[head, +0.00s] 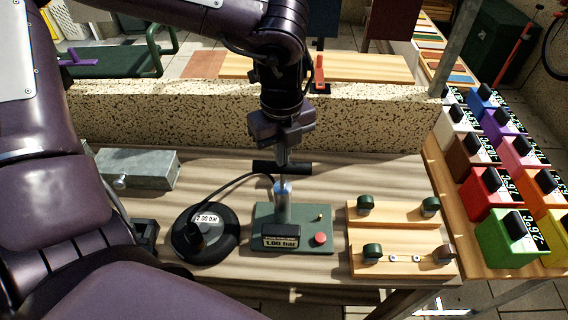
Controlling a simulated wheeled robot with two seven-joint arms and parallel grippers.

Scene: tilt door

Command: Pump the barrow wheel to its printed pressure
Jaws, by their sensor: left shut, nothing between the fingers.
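The barrow wheel (222,240) is a black disc lying flat on the bench, with a white label that appears to read 2.00 bar. A black hose runs from it to the pump. The pump has a green base (303,219), a blue-grey cylinder (283,205) and a display (281,241) reading 1.00 bar. Its rod rises to a black crossbar handle (300,168). My left gripper (283,160) is shut, pointing down at the middle of the handle. Whether it touches the handle is hard to tell. My right gripper is not in view.
A grey metal box (138,168) stands at the left. Wooden blocks with dark green knobs (400,258) lie at the right. Coloured bins line the right side. A speckled ledge (180,117) runs behind the bench.

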